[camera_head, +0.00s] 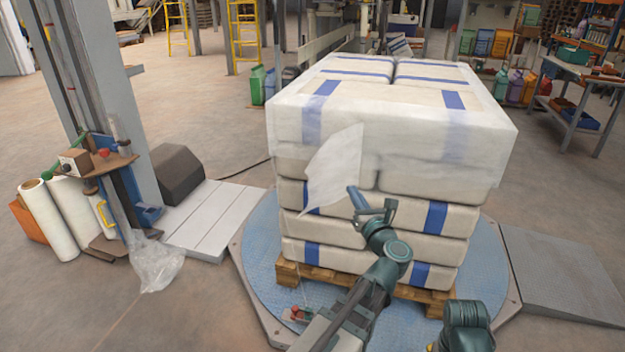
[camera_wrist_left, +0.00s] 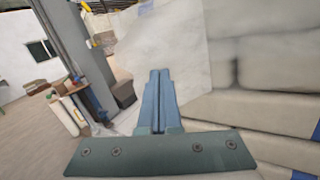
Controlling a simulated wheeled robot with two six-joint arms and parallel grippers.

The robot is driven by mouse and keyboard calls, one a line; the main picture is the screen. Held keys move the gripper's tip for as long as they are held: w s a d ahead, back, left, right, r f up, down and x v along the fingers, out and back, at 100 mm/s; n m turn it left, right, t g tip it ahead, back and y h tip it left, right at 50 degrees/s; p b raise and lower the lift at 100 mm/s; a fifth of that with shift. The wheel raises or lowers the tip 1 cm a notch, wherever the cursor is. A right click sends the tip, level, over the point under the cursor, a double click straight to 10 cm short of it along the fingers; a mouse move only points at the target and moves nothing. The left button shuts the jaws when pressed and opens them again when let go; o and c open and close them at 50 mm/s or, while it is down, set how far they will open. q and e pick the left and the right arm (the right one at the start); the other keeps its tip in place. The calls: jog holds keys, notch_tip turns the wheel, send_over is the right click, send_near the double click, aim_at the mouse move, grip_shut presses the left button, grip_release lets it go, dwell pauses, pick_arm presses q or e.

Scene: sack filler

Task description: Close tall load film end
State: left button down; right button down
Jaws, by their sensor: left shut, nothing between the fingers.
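The tall load (camera_head: 400,125) is a stack of white sacks with blue stripes on a wooden pallet (camera_head: 345,283). Clear film covers its upper part. The film end (camera_head: 335,165) is a pale loose flap that stands out from the near left of the load and hangs to a point. My left gripper (camera_head: 353,192) is shut and empty, just right of the flap's lower part. In the left wrist view the shut fingers (camera_wrist_left: 160,80) point up in front of the film end (camera_wrist_left: 165,45). I cannot tell whether they touch it. My right gripper is not in view.
The pallet stands on a round blue turntable (camera_head: 258,245) with a grey ramp (camera_head: 560,272) at right. A grey wrapper mast (camera_head: 100,80) with crumpled film (camera_head: 155,262) at its foot stands left, beside white film rolls (camera_head: 50,222). Floor between mast and turntable holds pale plates (camera_head: 208,215).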

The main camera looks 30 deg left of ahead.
aim_at(307, 173)
pick_arm(q)
jog(key=s+a+f+n+g+y, duration=0.1)
jog(key=s+a+f+n+g, duration=0.15)
jog(key=n, duration=0.25)
jog(key=shift+m+g, duration=0.3)
jog(key=shift+g, duration=0.15)
jog(key=x, duration=0.9)
jog(key=s+x, duration=0.1)
jog(key=x, duration=0.4)
jog(key=shift+a+r, duration=0.35)
jog(key=shift+r, duration=0.05)
jog(key=shift+w+a, duration=0.1)
jog(key=shift+a, duration=0.05)
